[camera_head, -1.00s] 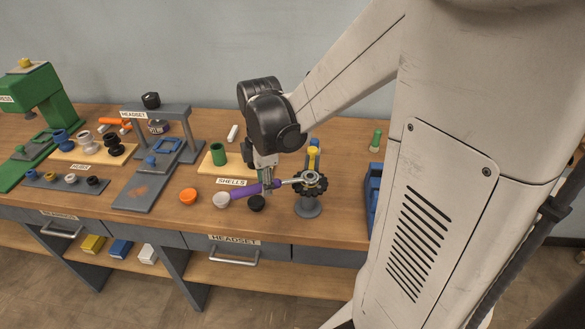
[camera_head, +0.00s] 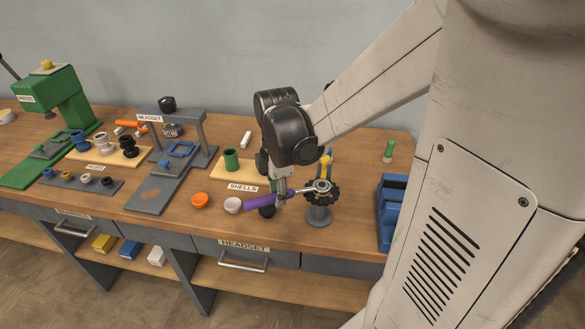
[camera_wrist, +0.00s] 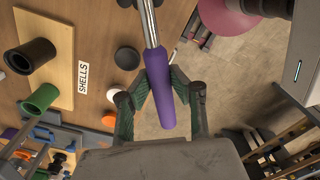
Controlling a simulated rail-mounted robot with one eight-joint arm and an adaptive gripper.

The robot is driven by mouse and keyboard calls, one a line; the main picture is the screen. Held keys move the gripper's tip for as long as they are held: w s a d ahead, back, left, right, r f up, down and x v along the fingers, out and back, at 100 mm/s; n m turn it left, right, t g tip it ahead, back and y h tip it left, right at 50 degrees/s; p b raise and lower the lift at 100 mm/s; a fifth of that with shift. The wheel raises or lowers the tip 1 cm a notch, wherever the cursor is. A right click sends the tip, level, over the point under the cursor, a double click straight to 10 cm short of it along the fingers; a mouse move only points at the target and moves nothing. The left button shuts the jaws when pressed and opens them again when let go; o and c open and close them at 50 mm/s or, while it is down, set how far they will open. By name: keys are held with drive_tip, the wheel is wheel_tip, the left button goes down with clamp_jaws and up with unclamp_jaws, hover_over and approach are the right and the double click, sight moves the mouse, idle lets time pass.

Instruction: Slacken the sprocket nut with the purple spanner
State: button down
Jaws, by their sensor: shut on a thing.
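The purple spanner (camera_head: 262,202) has a purple handle and a bright metal shaft and head. My gripper (camera_head: 281,196) is shut on its handle, near the shaft end. In the wrist view the handle (camera_wrist: 162,95) lies between my two fingers (camera_wrist: 158,84), and the metal shaft runs out of the top of the picture. In the head view the spanner's head lies over the dark toothed sprocket (camera_head: 334,197), which sits on a grey round-based stand (camera_head: 318,217). The sprocket nut is hidden under the spanner head, so I cannot tell how well they fit.
A green tube (camera_head: 231,159) stands on the SHELLS board behind. A blue bin (camera_head: 393,215) is right of the stand.

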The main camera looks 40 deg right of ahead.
drive_tip(key=shift+s+a+n, duration=0.15)
drive_tip(key=shift+s+n, duration=0.45)
drive_tip(key=shift+s, duration=0.1)
idle(0.6)
drive_tip(key=shift+w+m, duration=0.4)
drive_tip(key=shift+w, duration=0.1)
drive_tip(key=c, duration=2.3)
unclamp_jaws()
clamp_jaws()
drive_tip(key=shift+r+p, duration=0.9)
drive_tip(key=shift+r, duration=0.75)
drive_tip(key=shift+r+p, duration=1.3)
drive_tip(key=shift+r, duration=0.6)
